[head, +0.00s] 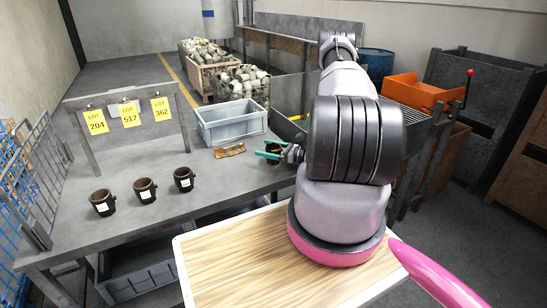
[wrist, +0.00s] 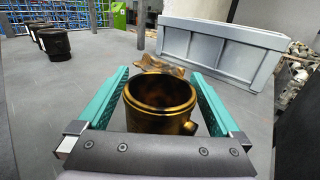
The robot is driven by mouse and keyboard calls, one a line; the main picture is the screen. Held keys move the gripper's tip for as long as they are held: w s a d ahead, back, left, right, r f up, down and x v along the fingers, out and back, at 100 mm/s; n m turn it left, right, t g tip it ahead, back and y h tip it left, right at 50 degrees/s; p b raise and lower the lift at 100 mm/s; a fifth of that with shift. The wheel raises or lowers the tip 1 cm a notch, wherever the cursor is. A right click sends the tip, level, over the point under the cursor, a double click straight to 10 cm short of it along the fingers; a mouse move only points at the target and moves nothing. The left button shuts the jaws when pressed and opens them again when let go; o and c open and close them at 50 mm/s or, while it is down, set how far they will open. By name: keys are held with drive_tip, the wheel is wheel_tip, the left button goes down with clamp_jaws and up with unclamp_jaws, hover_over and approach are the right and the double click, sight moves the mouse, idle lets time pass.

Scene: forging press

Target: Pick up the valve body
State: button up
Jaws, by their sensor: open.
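The valve body (wrist: 160,105) is a dark, golden-brown round cup with an open top and a small stub low on its right side. In the wrist view it stands upright between the two teal fingers of my gripper (wrist: 159,74). The fingers are open, with a gap showing on its left; on the right the stub lies close to the finger. In the head view my gripper (head: 268,150) is low over the grey table's right part, and the valve body is mostly hidden by the gripper and arm.
A bronze-coloured piece (head: 230,150) lies on the table (head: 150,165) just beyond the gripper. A grey bin (head: 232,122) stands behind it. Several dark labelled cups (head: 145,190) stand at the left, before a board with yellow lot tags (head: 130,114). Table between is clear.

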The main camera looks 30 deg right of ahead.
clamp_jaws()
